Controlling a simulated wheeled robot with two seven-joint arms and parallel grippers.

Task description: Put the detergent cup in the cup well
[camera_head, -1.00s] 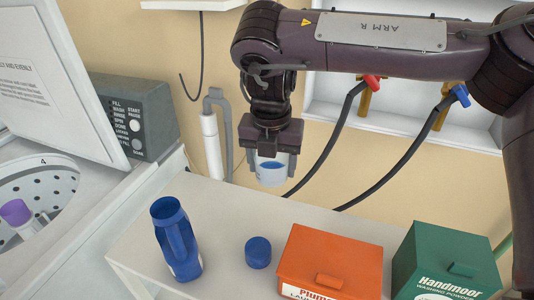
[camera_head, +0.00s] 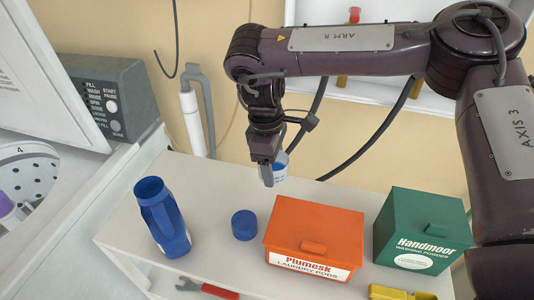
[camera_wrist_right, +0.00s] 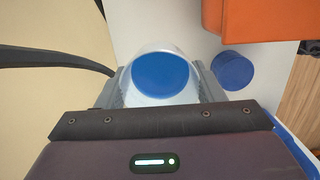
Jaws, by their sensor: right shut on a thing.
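The detergent cup (camera_wrist_right: 160,75) is a clear cup with blue liquid in it. In the wrist view it sits between the two fingers of my right gripper (camera_wrist_right: 160,92), which is shut on it. In the head view my right gripper (camera_head: 268,172) holds the cup (camera_head: 280,166) above the back part of the white bench; the gripper partly hides it. The washer tub (camera_head: 32,178) with a purple-topped post (camera_head: 8,210) shows at the left edge, partly cut off. I cannot make out the cup well. My left gripper is not in view.
A blue open bottle (camera_head: 162,220), its blue cap (camera_head: 245,225), an orange pods box (camera_head: 312,240) and a green powder box (camera_head: 420,230) stand on the white bench (camera_head: 205,190). A control box (camera_head: 108,100) and raised lid (camera_head: 45,70) stand left. Black hoses hang behind the arm.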

